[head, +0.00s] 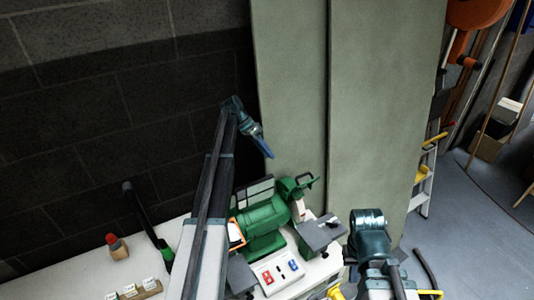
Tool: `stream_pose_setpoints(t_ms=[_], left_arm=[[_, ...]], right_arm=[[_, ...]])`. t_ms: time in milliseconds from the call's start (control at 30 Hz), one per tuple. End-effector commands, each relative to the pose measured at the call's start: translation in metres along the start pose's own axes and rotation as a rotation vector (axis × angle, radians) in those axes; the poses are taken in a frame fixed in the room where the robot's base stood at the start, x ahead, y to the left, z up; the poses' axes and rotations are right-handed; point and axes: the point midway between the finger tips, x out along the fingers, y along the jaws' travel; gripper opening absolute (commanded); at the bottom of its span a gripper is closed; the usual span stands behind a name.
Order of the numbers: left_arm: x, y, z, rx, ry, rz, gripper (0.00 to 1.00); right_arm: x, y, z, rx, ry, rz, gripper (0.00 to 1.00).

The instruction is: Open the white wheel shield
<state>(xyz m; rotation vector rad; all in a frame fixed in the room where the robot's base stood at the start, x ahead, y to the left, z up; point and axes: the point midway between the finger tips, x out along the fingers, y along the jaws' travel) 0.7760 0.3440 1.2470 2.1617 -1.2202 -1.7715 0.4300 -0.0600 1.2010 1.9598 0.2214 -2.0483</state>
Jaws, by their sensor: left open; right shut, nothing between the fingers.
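A green bench grinder (266,229) stands on the white bench. A green shield part (290,187) rises at its right end, over a pale wheel area (301,212); whether it is raised or lowered is too small to tell. A grey tool rest (319,232) sits in front of that end. My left gripper (264,148) is open and empty, above and behind the grinder, apart from it. My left arm crosses in front of the grinder's left side. My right arm's teal joint shows at the lower right, right of the grinder; I cannot make out that arm's fingers.
A switch box (277,272) with red and blue switches sits before the grinder. A red-topped item (116,246) and a small wooden block rack (135,291) lie on the bench at left. A grey-green cabinet (380,110) stands behind. A ladder (424,190) and open floor are at right.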

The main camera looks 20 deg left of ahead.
Motion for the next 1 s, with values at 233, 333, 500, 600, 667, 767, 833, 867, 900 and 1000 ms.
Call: stream_pose_setpoints(t_ms=[233,333,500,600,667,767,833,867,900,1000], left_arm=[[-0.016,0.002,-0.002,-0.002,0.001,0.0,0.45],[-0.035,0.003,-0.003,-0.002,0.001,0.0,0.45],[-0.061,-0.012,0.005,-0.004,0.002,-0.001,0.45],[-0.075,-0.029,0.015,-0.003,0.002,0.0,0.45],[-0.084,-0.038,0.02,-0.003,0.001,-0.001,0.45],[-0.097,-0.052,0.029,-0.002,0.001,-0.001,0.45],[-0.104,-0.06,0.034,-0.002,0.0,0.0,0.45],[-0.107,-0.063,0.037,-0.002,0.0,0.0,0.45],[-0.111,-0.067,0.039,-0.001,0.0,0.0,0.45],[-0.118,-0.074,0.044,-0.001,0.0,0.0,0.45]], right_arm=[[-0.014,0.001,0.001,0.014,-0.003,-0.002,0.0],[-0.03,0.002,0.002,0.023,-0.003,-0.003,0.0],[-0.04,0.003,0.003,0.034,-0.004,-0.004,0.0],[-0.039,0.003,0.003,0.034,-0.004,-0.004,0.0],[-0.039,0.003,0.003,0.034,-0.004,-0.004,0.0],[-0.039,0.003,0.003,0.034,-0.003,-0.004,0.0],[-0.039,0.003,0.003,0.034,-0.003,-0.004,0.0],[-0.039,0.003,0.003,0.034,-0.003,-0.004,0.0],[-0.039,0.003,0.003,0.034,-0.003,-0.004,0.0],[-0.039,0.003,0.003,0.034,-0.003,-0.004,0.0]])
